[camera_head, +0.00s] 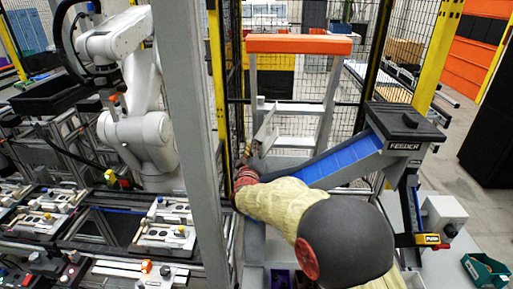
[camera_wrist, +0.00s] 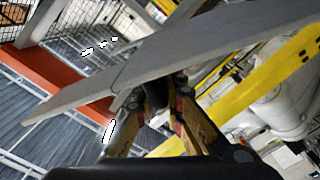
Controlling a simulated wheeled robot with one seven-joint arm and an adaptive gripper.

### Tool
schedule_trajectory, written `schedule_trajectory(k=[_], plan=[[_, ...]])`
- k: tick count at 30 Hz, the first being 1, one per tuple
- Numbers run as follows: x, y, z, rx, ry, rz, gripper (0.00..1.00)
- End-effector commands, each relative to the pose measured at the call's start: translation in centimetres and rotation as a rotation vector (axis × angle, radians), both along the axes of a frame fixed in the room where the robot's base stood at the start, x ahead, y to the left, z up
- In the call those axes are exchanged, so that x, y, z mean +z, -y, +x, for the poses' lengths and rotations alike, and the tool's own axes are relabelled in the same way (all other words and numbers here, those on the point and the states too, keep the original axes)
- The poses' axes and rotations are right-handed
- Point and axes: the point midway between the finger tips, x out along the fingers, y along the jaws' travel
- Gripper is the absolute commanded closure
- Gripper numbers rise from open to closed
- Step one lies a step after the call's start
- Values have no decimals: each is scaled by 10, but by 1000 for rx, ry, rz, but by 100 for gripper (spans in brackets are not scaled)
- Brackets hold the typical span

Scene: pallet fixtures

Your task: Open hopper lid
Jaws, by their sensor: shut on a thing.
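The feeder hopper is at the right in the head view, with a dark grey lid (camera_head: 405,120) lying flat on its top and a round knob on it. A blue sloping chute (camera_head: 340,160) with a grey side wall runs down left from it toward my arm. My gripper (camera_head: 264,137) is left of the chute's low end, well apart from the dark lid. In the wrist view my gripper (camera_wrist: 157,92) is shut on a long grey plate (camera_wrist: 225,52) that crosses its fingertips. I cannot tell whether this plate belongs to the hopper. The fingertips are partly hidden by it.
A grey post (camera_head: 190,120) stands close left of my arm. An orange-topped frame (camera_head: 298,44) stands behind my gripper, before a mesh fence. A white robot arm (camera_head: 140,130) and fixtures are left. A green bin (camera_head: 487,270) is at lower right.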

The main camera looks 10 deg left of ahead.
Motion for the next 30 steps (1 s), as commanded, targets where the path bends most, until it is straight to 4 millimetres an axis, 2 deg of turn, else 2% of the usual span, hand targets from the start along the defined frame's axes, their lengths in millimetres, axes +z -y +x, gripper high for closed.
schedule_trajectory(k=[11, 12, 21, 30], plan=[[2, -4, 0, 5, 5, 2, 100], [2, -4, 0, 5, 5, 2, 88], [0, -2, 0, 4, 1, 0, 71], [-2, -2, 0, 2, -2, 0, 71]])
